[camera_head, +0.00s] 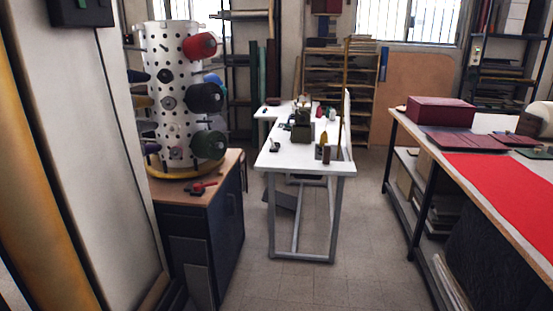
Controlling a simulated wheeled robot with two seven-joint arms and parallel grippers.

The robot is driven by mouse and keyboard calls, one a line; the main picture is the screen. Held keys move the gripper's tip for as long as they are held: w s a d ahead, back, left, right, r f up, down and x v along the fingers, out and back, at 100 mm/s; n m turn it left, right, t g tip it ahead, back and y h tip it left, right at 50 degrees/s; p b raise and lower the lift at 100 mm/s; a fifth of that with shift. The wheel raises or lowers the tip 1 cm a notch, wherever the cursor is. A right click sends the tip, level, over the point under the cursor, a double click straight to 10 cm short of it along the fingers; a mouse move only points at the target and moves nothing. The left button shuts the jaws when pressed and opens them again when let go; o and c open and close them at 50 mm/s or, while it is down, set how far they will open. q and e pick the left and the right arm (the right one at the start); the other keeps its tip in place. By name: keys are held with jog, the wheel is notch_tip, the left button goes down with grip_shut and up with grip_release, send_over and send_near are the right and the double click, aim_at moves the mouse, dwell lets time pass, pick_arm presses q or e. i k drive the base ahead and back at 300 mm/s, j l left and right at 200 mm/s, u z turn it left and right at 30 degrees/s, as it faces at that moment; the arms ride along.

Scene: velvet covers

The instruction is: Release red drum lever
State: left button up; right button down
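A white perforated drum (172,120) stands upright on a wooden-topped dark cabinet (222,172) at the left. Several coloured rolls stick out of it, among them a red roll (200,46) near the top and dark green ones (207,97) below. A small device with a red handle, perhaps the lever (203,185), lies on the cabinet's front part, in front of the drum. Its exact position and shape are too small to tell. Neither of my grippers shows in the head view.
A white wall panel (82,130) stands close at the left, beside the cabinet. A white table (300,158) with small tools is at the middle. A long bench (427,150) with red cloth (512,190) runs along the right. The grey floor (360,235) between is clear.

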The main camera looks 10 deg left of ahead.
aim_at(196, 187)
jog(key=i+j+u, duration=0.4)
jog(key=i, duration=0.2)
jog(key=i+u, duration=0.45)
jog(key=i, duration=0.15)
jog(key=i+u, duration=0.4)
jog(key=i, duration=0.2)
